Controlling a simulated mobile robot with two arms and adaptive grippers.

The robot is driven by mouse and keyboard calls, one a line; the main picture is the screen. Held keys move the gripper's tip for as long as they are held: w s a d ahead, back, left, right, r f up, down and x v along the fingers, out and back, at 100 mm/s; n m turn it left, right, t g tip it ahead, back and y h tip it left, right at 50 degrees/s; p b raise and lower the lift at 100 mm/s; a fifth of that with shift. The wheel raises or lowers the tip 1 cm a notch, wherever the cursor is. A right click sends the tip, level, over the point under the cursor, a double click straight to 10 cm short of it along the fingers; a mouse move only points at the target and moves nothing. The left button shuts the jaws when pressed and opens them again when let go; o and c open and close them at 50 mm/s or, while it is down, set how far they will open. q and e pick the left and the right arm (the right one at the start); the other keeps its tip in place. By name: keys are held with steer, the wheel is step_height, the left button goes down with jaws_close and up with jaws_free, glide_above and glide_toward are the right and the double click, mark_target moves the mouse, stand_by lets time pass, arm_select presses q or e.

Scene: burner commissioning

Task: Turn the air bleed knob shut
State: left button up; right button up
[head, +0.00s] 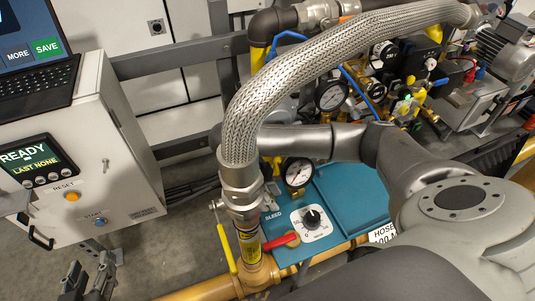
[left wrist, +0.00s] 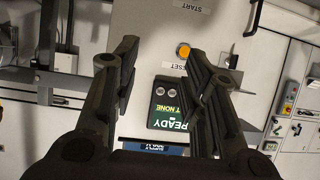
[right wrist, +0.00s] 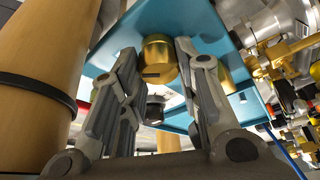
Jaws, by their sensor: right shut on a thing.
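A teal panel (head: 350,195) carries a white dial plate marked BLEED with a black pointer knob (head: 312,217); no gripper touches that knob in the head view. In the right wrist view, my right gripper (right wrist: 157,55) has its fingers on either side of a round brass knob (right wrist: 158,62) with a dark slot, at the teal panel (right wrist: 205,25). It is shut on this knob. I cannot tell whether the brass knob belongs to the bleed dial.
A braided hose (head: 300,75) arches over the panel. A red-handled valve (head: 281,241) and a gauge (head: 298,172) sit close to the dial. A yellow pipe (right wrist: 45,75) stands left of the right gripper.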

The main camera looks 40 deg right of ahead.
arm_select(q)
steer(key=shift+s+f, duration=0.1)
arm_select(e)
steer(key=shift+c, duration=0.2)
